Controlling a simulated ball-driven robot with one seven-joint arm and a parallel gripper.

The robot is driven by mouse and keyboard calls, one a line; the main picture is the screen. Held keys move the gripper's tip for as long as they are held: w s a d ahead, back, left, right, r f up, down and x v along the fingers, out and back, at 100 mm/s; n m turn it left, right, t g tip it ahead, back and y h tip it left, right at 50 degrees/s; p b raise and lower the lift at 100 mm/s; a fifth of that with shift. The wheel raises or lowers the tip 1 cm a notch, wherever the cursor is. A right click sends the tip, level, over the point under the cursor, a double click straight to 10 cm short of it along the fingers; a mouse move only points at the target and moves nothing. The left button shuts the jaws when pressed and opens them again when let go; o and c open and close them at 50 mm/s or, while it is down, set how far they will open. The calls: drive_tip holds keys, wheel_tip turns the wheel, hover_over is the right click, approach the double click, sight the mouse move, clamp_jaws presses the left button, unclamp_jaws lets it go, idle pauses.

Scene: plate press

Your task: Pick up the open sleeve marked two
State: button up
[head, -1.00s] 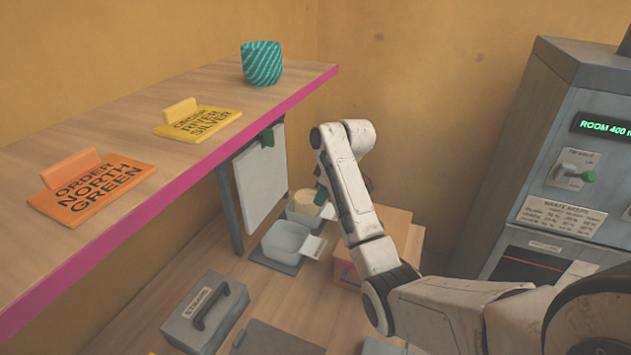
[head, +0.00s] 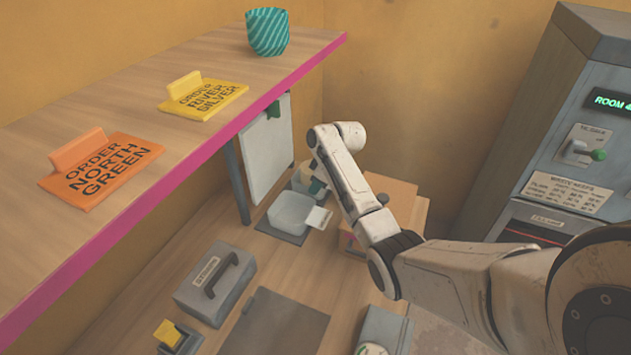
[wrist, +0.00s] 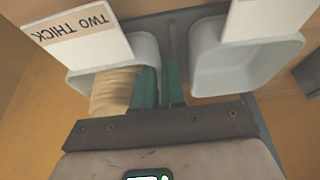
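A tan, ridged roll, apparently the sleeve (wrist: 115,92), sits in the left pale tray (wrist: 148,48) in the wrist view. That tray's white card (wrist: 80,35) reads "TWO THICK". My gripper (wrist: 160,80) has two teal fingers pointing down just right of the roll, close together. The left finger overlaps the roll's edge and the tray's side wall. Whether they touch or pinch anything cannot be told. In the head view my arm largely hides the gripper and this tray (head: 303,184).
A second pale tray (head: 290,212), seemingly empty, stands beside it with its own card (head: 318,217). A cardboard box (head: 395,195) is right of my forearm. The pink-edged shelf (head: 170,150) overhangs at left. The grey press machine (head: 540,130) stands at right.

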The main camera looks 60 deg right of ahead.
drive_tip(key=shift+w+f, duration=0.15)
drive_tip(key=shift+f, duration=0.2)
clamp_jaws()
